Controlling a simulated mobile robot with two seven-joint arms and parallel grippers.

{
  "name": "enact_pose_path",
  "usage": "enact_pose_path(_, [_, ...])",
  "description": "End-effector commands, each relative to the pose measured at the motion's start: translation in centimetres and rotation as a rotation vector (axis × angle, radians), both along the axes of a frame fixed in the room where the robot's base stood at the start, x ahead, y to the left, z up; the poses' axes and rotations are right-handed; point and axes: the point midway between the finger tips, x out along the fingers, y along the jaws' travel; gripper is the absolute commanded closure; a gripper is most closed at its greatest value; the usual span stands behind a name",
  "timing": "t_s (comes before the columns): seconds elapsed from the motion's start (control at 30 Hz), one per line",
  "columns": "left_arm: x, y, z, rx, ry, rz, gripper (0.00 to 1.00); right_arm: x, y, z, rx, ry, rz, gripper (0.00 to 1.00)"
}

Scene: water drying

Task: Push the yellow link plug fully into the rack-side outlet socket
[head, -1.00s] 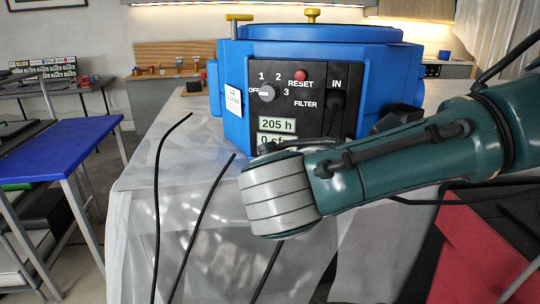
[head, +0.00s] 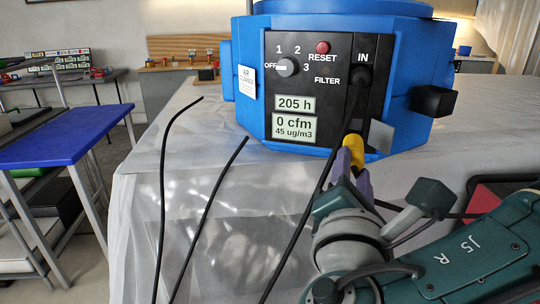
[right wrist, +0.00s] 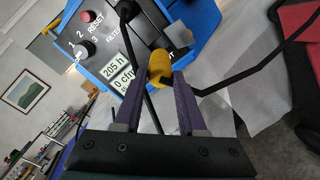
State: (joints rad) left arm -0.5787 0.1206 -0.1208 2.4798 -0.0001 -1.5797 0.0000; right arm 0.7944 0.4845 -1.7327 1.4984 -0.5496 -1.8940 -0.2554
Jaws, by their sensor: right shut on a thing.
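The yellow link plug (head: 354,150) is in my right gripper (head: 348,172), in front of the lower right of the blue machine's (head: 400,75) black panel. Purple fingers are shut on it. In the right wrist view the yellow plug (right wrist: 172,66) sticks out beyond the fingertips of my right gripper (right wrist: 162,82), its far end toward the machine. I cannot tell whether it touches the machine. I cannot make out the rack-side outlet socket in either view. My left gripper is not in view.
A black cable runs from the panel's IN port (head: 361,80) down past my right gripper. Two loose black cables (head: 207,210) hang over the sheeted table (head: 180,165). A black box-shaped fitting (head: 432,101) juts from the machine's right side. A blue table (head: 60,137) stands at left.

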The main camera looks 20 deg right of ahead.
Motion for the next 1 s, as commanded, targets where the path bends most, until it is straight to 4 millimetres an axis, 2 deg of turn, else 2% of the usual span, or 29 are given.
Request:
enact_pose_path(0.23, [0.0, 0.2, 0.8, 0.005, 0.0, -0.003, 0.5, -0.2, 0.0, 0.2, -0.003, 0.003, 0.001, 1.0])
enact_pose_path(0.7, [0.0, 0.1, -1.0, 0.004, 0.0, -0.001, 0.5, 3.4, -2.8, -0.1, -0.004, -0.002, -0.001, 1.0])
enact_pose_path(1.0, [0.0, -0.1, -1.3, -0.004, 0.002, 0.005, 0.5, 4.4, -3.6, 0.0, -0.003, 0.0, 0.001, 1.0])
